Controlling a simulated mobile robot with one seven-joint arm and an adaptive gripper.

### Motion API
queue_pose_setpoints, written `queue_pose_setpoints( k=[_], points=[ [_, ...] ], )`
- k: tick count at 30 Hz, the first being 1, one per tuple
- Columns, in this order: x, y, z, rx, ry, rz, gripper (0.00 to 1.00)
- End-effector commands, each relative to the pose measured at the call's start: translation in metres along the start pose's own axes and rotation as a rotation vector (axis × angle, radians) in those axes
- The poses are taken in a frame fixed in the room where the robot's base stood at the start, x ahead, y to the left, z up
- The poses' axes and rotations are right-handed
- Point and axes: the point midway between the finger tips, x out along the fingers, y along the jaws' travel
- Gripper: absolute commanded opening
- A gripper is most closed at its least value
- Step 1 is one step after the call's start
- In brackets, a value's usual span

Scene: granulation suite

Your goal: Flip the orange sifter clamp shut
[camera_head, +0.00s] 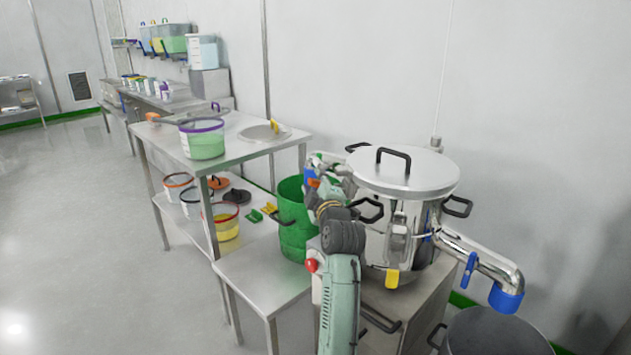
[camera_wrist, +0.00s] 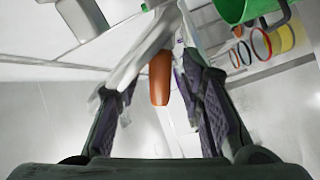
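The sifter (camera_head: 405,215) is a round steel vessel with a lid and black handles, on a steel stand at the right. An orange clamp lever (camera_wrist: 160,80) shows in the wrist view, between the two fingers of my gripper (camera_wrist: 161,92). There is a visible gap on both sides of the lever, so the gripper looks open around it. In the head view, a small orange piece (camera_head: 312,182) with blue above it shows at the sifter's left side. My arm rises in front of it and hides much of the gripper and the clamp's mount.
A green bucket (camera_head: 294,222) stands close left of my arm. A steel table (camera_head: 165,137) holds a tub and a sieve. A yellow tab (camera_head: 392,279) is on the sifter's front, and a steel pipe with a blue end (camera_head: 506,298) sticks out right. Floor is free at left.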

Motion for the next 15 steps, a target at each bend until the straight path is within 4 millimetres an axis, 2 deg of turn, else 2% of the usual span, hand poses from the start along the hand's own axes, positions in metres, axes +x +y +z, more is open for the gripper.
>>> queue_pose_setpoints(
  k=[9, 15],
  points=[
    [0.0026, -0.0002, -0.0001, 0.000, 0.000, 0.000, 0.34],
    [0.0024, -0.0002, -0.0002, 0.000, 0.000, 0.000, 0.21]
  ],
)
